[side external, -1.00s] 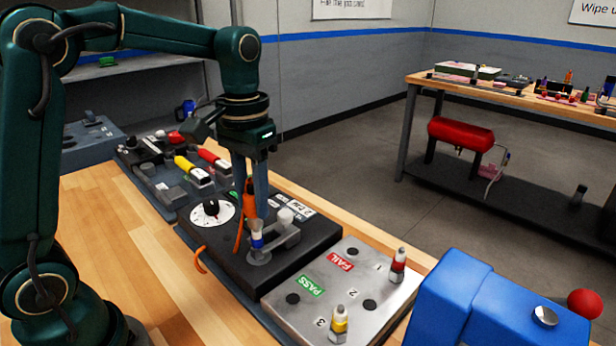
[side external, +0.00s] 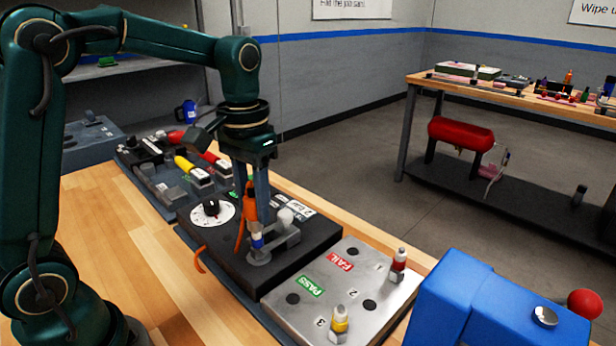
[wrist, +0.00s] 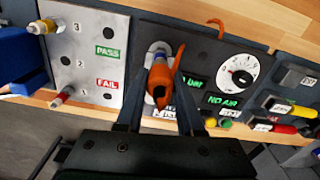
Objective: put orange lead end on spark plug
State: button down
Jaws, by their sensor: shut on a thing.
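My gripper (side external: 252,200) is shut on the orange lead end (side external: 250,210), with a finger on either side of it. The lead end points down, and its lower tip is right at the top of the spark plug (side external: 257,242), whose blue band shows. I cannot tell how far it sits over the plug. In the wrist view, the orange lead end (wrist: 161,82) lies between my fingers (wrist: 158,110) and hides most of the plug.
The black tester box (side external: 222,250) has a white dial (side external: 212,212). A metal PASS/FAIL plate (side external: 330,270) beside it bears a red-banded plug (side external: 398,264) and a yellow-banded plug (side external: 339,322). A blue block (side external: 470,310) stands at right. Wooden bench is free at left.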

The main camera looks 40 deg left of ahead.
aim_at(252, 196)
jog(key=shift+s+f, duration=0.1)
jog(key=shift+f, duration=0.2)
jog(key=shift+c, duration=1.5)
grip_release()
jog(key=shift+r, duration=0.1)
jog(key=shift+r, duration=0.15)
jog(key=shift+r, duration=3.4)
